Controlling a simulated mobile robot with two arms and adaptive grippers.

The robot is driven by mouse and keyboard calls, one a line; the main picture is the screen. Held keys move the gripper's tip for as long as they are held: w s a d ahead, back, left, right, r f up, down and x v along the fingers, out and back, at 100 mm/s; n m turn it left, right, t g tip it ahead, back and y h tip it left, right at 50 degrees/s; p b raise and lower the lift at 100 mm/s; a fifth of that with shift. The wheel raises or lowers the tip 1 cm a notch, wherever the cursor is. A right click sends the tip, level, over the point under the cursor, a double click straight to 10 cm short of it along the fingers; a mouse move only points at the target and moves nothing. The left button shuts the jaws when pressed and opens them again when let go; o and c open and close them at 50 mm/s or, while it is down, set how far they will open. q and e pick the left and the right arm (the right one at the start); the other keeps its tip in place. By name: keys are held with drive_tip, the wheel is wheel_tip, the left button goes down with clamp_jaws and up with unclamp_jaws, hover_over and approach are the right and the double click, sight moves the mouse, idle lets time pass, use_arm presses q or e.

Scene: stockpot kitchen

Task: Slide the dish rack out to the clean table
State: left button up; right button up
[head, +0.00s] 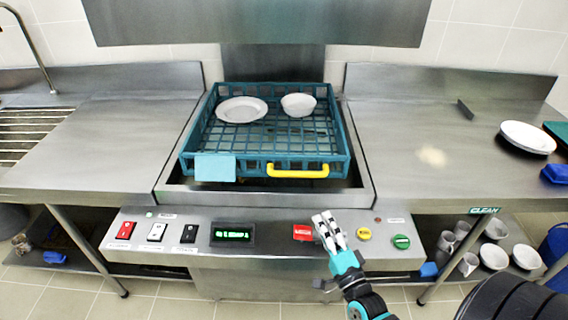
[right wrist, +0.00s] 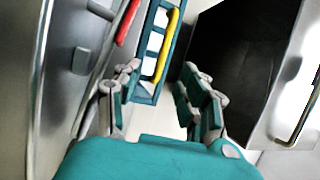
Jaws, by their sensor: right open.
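The teal dish rack (head: 342,140) sits in the dishwasher bay in the middle of the counter, with a yellow handle (head: 298,174) on its front. A white plate (head: 241,109) and a white bowl (head: 298,104) stand in it. My right gripper (head: 325,222) is in front of the control panel, below and slightly right of the handle, apart from it. In the right wrist view its fingers (right wrist: 160,95) are open and empty, with the yellow handle (right wrist: 168,45) beyond them. The clean table (head: 410,150) is right of the bay. My left gripper is out of view.
The control panel (head: 270,240) carries switches, a green display (head: 232,235) and coloured buttons. White plates (head: 528,137) and a small dark upright piece (head: 465,109) are on the clean table; its part nearest the rack is bare. Bowls and cups stand on the shelf below.

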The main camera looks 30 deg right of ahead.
sight(298, 175)
drive_tip(key=shift+w+d+r, duration=0.1)
drive_tip(key=shift+w+r, duration=0.15)
drive_tip(key=shift+w, duration=0.05)
drive_tip(key=shift+w+r, duration=0.1)
drive_tip(key=shift+r, duration=0.15)
drive_tip(key=shift+w+d+r+p, duration=0.15)
drive_tip(key=shift+w+r+p, duration=0.15)
drive_tip(key=shift+w, duration=0.2)
drive_tip(key=shift+w+d+r+p, duration=0.15)
drive_tip(key=shift+w+r, duration=0.1)
drive_tip(key=shift+w, duration=0.2)
drive_tip(key=p+x, duration=0.1)
drive_tip(key=x, duration=0.9)
drive_tip(key=shift+w, duration=0.4)
drive_tip(key=shift+p+x, duration=0.35)
drive_tip(key=shift+x, duration=0.8)
drive_tip(key=shift+w+f, duration=0.1)
drive_tip(key=shift+w, duration=0.35)
clamp_jaws()
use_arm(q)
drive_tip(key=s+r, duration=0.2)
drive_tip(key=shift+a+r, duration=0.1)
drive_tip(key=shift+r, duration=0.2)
